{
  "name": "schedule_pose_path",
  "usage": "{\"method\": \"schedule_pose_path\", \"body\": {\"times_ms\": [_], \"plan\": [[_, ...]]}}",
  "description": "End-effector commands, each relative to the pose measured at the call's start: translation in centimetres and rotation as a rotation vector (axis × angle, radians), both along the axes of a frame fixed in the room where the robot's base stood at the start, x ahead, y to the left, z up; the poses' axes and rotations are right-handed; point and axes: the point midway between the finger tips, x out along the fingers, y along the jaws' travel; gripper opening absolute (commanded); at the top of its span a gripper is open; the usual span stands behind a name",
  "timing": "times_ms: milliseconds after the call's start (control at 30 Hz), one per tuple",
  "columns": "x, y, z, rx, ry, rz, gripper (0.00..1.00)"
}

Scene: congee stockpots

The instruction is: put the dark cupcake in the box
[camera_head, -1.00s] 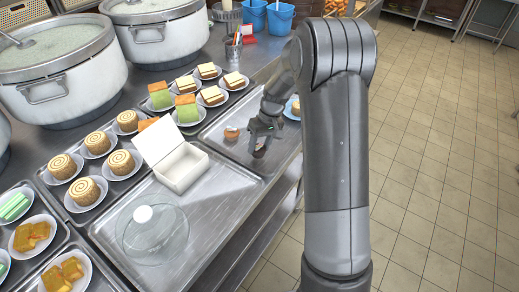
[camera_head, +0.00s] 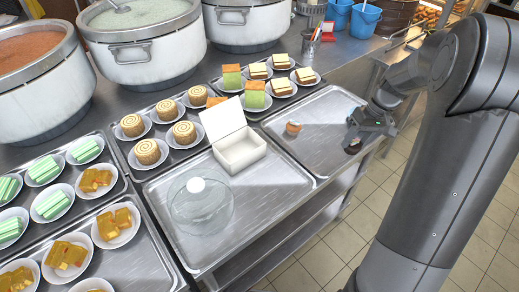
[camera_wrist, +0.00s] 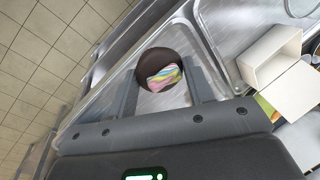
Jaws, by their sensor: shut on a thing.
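The dark cupcake (camera_wrist: 152,60), with pastel striped topping, sits between the two fingers of my gripper (camera_wrist: 158,80) in the wrist view. My gripper (camera_head: 358,134) is shut on it. In the head view the dark cupcake (camera_head: 352,147) shows just below the fingers, by the right tray's front edge. Its height above the tray is hard to tell. The white box (camera_head: 240,152) stands open to the left, its lid raised at the back. The box (camera_wrist: 262,66) also shows at the right of the wrist view.
A light cupcake (camera_head: 293,128) sits on the right tray (camera_head: 325,108), between the box and my gripper. A clear dome lid (camera_head: 202,210) lies on the middle tray (camera_head: 270,205) before the box. Plated cakes and large stockpots (camera_head: 145,45) stand behind and left.

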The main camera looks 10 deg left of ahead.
Motion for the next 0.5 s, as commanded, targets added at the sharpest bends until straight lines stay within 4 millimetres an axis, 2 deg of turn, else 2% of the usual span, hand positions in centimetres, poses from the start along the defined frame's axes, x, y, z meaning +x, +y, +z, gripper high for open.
{"method": "schedule_pose_path", "body": {"times_ms": [167,233,400,500], "plan": [[1.6,5.8,0.1,-0.002,-0.002,0.030,0.25],[2.1,8.8,0.1,-0.003,-0.003,0.039,0.25],[2.6,15.9,0.4,-0.001,-0.002,0.061,0.25],[2.5,19.2,0.4,0.000,-0.001,0.069,0.25]]}}
